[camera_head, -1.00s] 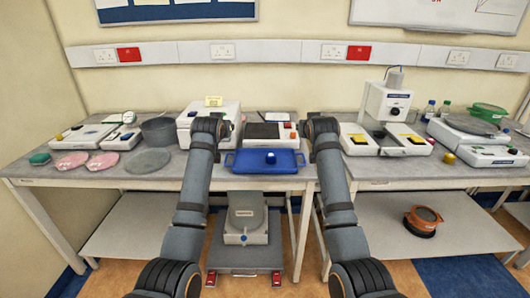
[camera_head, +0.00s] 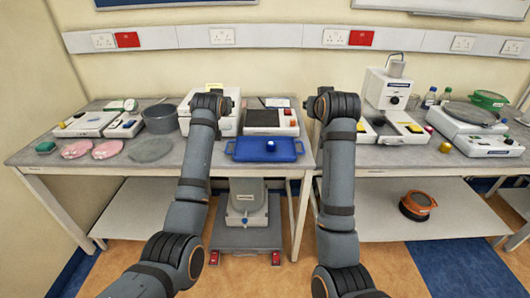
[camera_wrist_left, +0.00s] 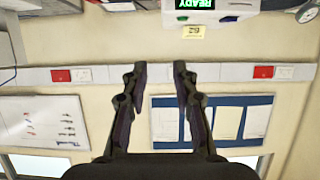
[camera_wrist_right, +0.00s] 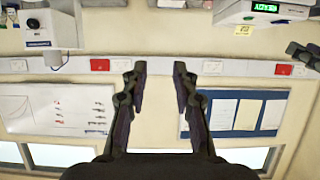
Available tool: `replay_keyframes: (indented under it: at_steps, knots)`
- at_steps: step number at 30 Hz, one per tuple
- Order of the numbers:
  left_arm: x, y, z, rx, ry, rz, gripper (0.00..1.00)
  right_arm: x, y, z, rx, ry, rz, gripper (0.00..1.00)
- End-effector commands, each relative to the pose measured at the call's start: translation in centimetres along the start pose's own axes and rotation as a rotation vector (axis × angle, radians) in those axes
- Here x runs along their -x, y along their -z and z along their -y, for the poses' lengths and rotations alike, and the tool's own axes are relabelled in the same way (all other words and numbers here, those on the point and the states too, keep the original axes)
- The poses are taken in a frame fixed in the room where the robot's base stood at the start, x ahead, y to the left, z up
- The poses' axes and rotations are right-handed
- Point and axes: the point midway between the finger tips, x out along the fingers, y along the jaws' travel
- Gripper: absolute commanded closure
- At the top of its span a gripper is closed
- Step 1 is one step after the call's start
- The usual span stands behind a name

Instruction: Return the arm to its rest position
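My left gripper shows in the left wrist view (camera_wrist_left: 160,75), with its two fingers apart and nothing between them. My right gripper shows in the right wrist view (camera_wrist_right: 160,75), also with its fingers apart and empty. In the head view both arms reach forward over the bench's front edge, and the wrists hide the gripper fingers. My left arm (camera_head: 186,190) crosses in front of the white machine. My right arm (camera_head: 337,180) stands right of the blue tray. Both wrist views look toward the back wall, seen upside down.
A blue tray (camera_head: 237,153) lies on the bench between my arms. A white instrument with a dark top (camera_head: 262,118) stands behind it. A tall white device (camera_head: 385,92) is right of my right wrist. Pink discs (camera_head: 76,149) and a grey pot (camera_head: 160,120) lie left.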

Motion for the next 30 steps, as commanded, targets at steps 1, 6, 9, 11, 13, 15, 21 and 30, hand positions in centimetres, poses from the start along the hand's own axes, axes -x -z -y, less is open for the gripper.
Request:
replay_keyframes:
  at_steps: [1,6,9,11,13,15,21,30]
  knots:
    - [0.0,0.0,0.0,0.000,0.000,0.000,0.72,0.7,0.1,0.1,-0.001,0.001,-0.002,0.72]
    - [0.0,0.0,0.0,0.000,0.000,0.000,0.72,1.9,0.0,0.0,0.000,0.000,0.000,0.72]
    - [0.0,0.0,0.0,0.000,0.000,0.000,0.72,2.0,0.0,0.0,0.001,-0.001,0.001,0.72]
    - [0.0,0.0,0.0,0.000,0.000,0.000,0.72,2.0,0.0,0.0,0.001,-0.001,0.001,0.72]
    - [0.0,0.0,0.0,0.000,0.000,0.000,0.72,2.0,0.0,0.0,0.000,-0.001,0.000,0.72]
    - [-0.1,-0.2,0.0,0.000,0.000,0.003,0.72,1.9,-0.1,0.0,0.001,-0.001,0.002,0.72]
    - [-3.3,-9.1,0.8,-0.011,0.001,0.102,0.72,-2.8,-7.1,0.0,0.029,0.000,0.097,0.72]
    - [-5.9,-35.8,3.4,-0.030,0.000,0.367,0.72,-10.5,-31.3,-1.0,0.080,0.016,0.357,0.72]
